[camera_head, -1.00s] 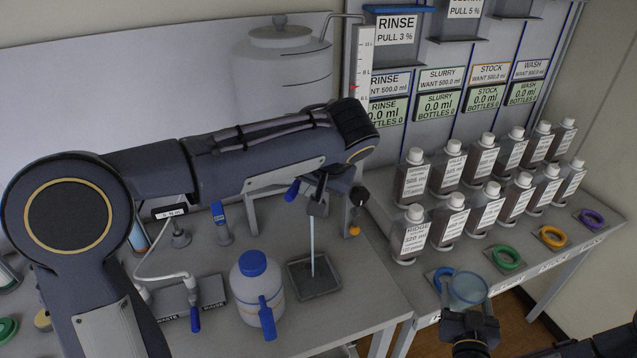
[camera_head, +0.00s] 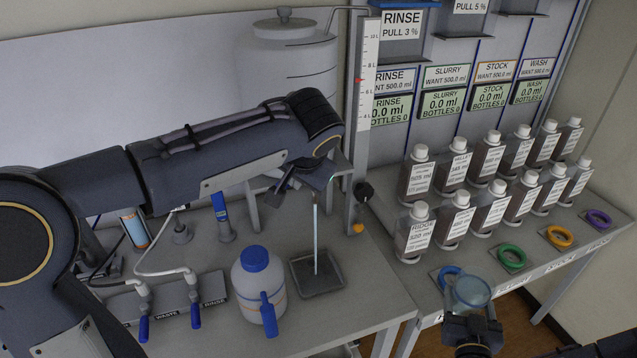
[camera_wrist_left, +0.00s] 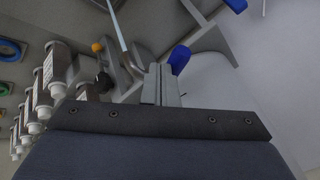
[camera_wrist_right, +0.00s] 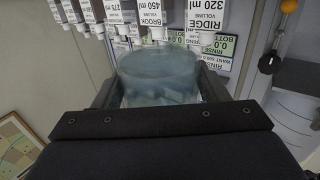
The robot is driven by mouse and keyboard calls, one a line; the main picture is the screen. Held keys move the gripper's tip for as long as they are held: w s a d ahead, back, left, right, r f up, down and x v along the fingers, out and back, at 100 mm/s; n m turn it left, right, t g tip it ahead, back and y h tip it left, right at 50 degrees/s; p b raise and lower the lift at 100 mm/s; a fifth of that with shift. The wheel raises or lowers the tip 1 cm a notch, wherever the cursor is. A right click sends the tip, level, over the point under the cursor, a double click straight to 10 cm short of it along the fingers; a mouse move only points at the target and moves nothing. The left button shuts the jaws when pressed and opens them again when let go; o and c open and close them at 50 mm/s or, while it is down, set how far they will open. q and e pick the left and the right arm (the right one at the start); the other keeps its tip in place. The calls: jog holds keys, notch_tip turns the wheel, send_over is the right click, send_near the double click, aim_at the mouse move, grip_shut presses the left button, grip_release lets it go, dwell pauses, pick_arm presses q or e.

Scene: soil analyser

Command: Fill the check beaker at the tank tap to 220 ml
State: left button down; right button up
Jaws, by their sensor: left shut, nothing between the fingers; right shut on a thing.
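The check beaker (camera_head: 471,290), clear and bluish, is held upright in my right gripper (camera_head: 473,320) beside the front edge of the right bench. It fills the right wrist view (camera_wrist_right: 160,75) between the fingers; its fill level cannot be read. The tank (camera_head: 288,65) stands at the back, partly behind my left arm. A thin pale-blue stream (camera_head: 316,235) falls below the tap into a square drain tray (camera_head: 318,274). My left gripper (camera_head: 287,187) is shut and empty by the tap, left of the stream. In the left wrist view a blue handle (camera_wrist_left: 180,59) is close beside its fingers (camera_wrist_left: 161,86).
A white jug (camera_head: 258,285) with a blue cap stands left of the tray. Waste and rinse taps (camera_head: 165,300) are further left. Several labelled bottles (camera_head: 420,175) and coloured rings (camera_head: 511,257) crowd the right bench. There is open space between the benches at the front.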

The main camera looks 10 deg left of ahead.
jog(key=shift+w+f, duration=0.1)
jog(key=shift+f, duration=0.15)
pick_arm(q)
jog(key=a+m, duration=0.1)
jog(key=a+m+h, duration=0.1)
jog(key=shift+w+a+m+t+h, duration=0.2)
jog(key=shift+m+t+h, duration=0.1)
jog(key=shift+m+t, duration=0.1)
pick_arm(e)
jog(key=shift+a, duration=0.35)
pick_arm(q)
jog(key=shift+w+a, duration=0.25)
jog(key=shift+a, duration=0.25)
jog(key=shift+w+a, duration=0.1)
jog(key=shift+a, duration=0.05)
pick_arm(e)
jog(key=shift+a, duration=0.1)
